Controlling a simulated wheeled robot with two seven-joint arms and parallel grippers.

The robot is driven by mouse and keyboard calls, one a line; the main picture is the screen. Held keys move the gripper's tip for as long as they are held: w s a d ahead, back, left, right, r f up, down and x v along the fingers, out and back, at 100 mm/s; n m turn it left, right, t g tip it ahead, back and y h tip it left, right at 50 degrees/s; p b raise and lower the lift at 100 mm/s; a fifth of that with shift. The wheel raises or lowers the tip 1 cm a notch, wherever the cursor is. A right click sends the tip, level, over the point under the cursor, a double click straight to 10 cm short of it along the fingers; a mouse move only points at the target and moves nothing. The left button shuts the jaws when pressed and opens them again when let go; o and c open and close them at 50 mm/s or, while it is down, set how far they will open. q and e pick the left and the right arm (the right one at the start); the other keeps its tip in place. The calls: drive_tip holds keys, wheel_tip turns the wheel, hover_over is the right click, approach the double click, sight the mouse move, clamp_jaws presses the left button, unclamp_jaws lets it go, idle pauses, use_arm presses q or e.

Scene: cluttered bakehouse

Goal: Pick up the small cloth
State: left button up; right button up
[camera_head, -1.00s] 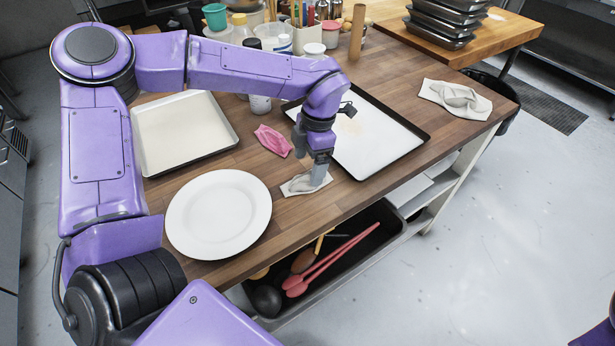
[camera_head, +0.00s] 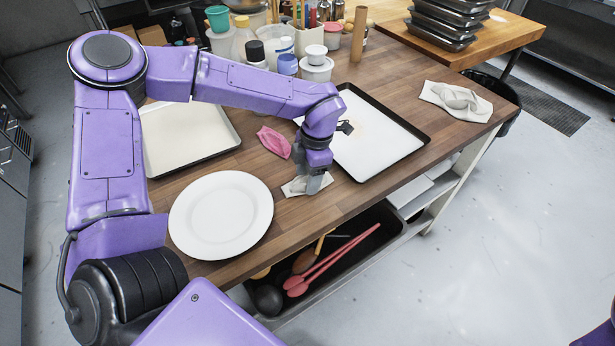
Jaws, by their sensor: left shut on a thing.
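The small white cloth (camera_head: 292,188) lies crumpled on the wooden table, between the round plate and the dark-rimmed tray. My left gripper (camera_head: 313,188) points down at the cloth's right part and is shut on it, with folds bunched at the fingers. The fingers hide part of the cloth, and it still appears to rest on the table top. My right gripper is out of view.
A white plate (camera_head: 221,214) is left of the cloth and a pink cloth (camera_head: 274,141) is behind it. Trays (camera_head: 190,140) (camera_head: 384,146) flank them. A larger whitish cloth (camera_head: 456,100) lies far right. An open drawer with utensils (camera_head: 330,262) is below.

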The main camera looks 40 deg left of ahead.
use_arm(q)
wheel_tip(320, 180, up, 2)
drive_tip(key=shift+w+r, duration=0.1)
drive_tip(key=shift+r, duration=0.15)
drive_tip(key=d+r+b, duration=0.2)
drive_tip(key=d+r, duration=0.3)
drive_tip(key=r, duration=0.1)
drive_tip(key=shift+s, duration=0.35)
drive_tip(key=d+r, duration=0.1)
drive_tip(key=d, duration=0.1)
drive_tip(key=d+r+b, duration=0.1)
drive_tip(key=d, duration=0.2)
drive_tip(key=d+r+b, duration=0.1)
drive_tip(key=d, duration=0.2)
drive_tip(key=shift+s+d+r, duration=0.1)
drive_tip(key=shift+s+r, duration=0.25)
drive_tip(key=shift+s, duration=0.05)
drive_tip(key=shift+s+d+r, duration=0.1)
drive_tip(key=shift+d+r, duration=0.2)
drive_tip(key=shift+d, duration=0.1)
